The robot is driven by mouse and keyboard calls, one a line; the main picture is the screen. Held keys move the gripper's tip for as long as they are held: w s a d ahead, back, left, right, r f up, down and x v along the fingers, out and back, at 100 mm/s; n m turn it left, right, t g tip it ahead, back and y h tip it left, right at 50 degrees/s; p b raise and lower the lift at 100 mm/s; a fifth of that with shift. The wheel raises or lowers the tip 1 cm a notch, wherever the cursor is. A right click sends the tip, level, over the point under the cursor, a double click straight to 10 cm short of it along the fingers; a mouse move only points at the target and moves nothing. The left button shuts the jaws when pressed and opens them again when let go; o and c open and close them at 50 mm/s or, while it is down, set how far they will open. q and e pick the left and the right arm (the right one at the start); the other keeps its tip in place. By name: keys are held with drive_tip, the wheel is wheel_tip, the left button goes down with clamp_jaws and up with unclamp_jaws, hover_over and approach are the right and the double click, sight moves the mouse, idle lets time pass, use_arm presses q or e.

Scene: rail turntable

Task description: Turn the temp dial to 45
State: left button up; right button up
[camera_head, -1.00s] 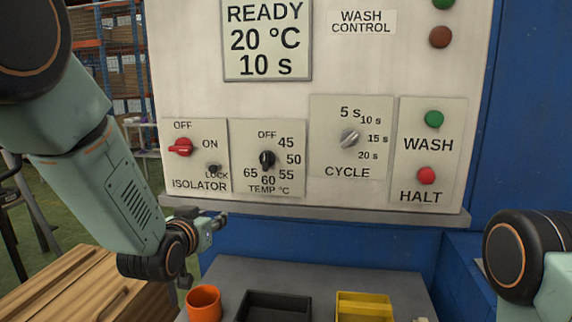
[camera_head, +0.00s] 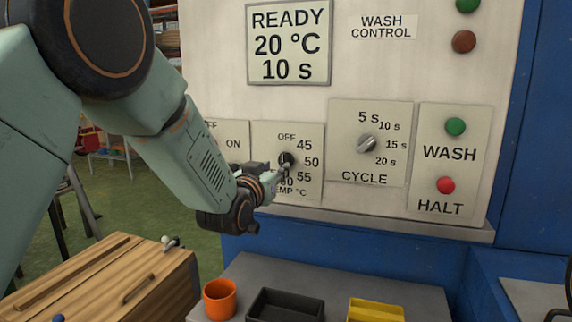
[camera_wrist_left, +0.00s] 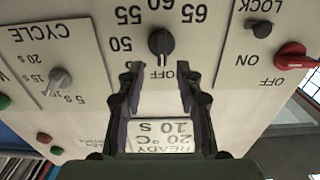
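The temp dial (camera_head: 286,159) is a black knob on a pale panel marked OFF, 45, 50, 55 and more. In the left wrist view, which is upside down, the dial (camera_wrist_left: 161,41) has its grip bar in line with OFF. My left gripper (camera_head: 279,173) is just in front of the dial's lower part in the head view and partly hides the lower numbers. In the wrist view its two fingers (camera_wrist_left: 158,76) are spread apart with nothing between them, and the dial shows beyond the tips. Contact is not visible. My right gripper is out of view.
The display (camera_head: 290,42) reads READY, 20 °C, 10 s. The cycle dial (camera_head: 367,143) and the green and red buttons (camera_head: 445,185) are to the right. The red isolator switch (camera_wrist_left: 291,56) is close by on the other side. A ledge (camera_head: 400,224) runs below the panels.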

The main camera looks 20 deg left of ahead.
sight(282, 162)
use_arm(q)
drive_tip(key=w, duration=0.3)
drive_tip(key=shift+w+a+f, duration=0.1)
drive_tip(key=shift+w+a, duration=0.05)
drive_tip(key=shift+w, duration=0.15)
drive_tip(key=shift+w+a, duration=0.2)
drive_tip(key=shift+w, duration=0.4)
drive_tip(key=shift+w+d, duration=0.45)
drive_tip(key=shift+w, duration=0.05)
drive_tip(key=shift+s+a, duration=0.15)
drive_tip(key=shift+a, duration=0.15)
drive_tip(key=shift+c, duration=0.5)
drive_tip(key=shift+d, duration=0.25)
drive_tip(key=c, duration=0.4)
drive_tip(key=shift+a, duration=0.15)
clamp_jaws()
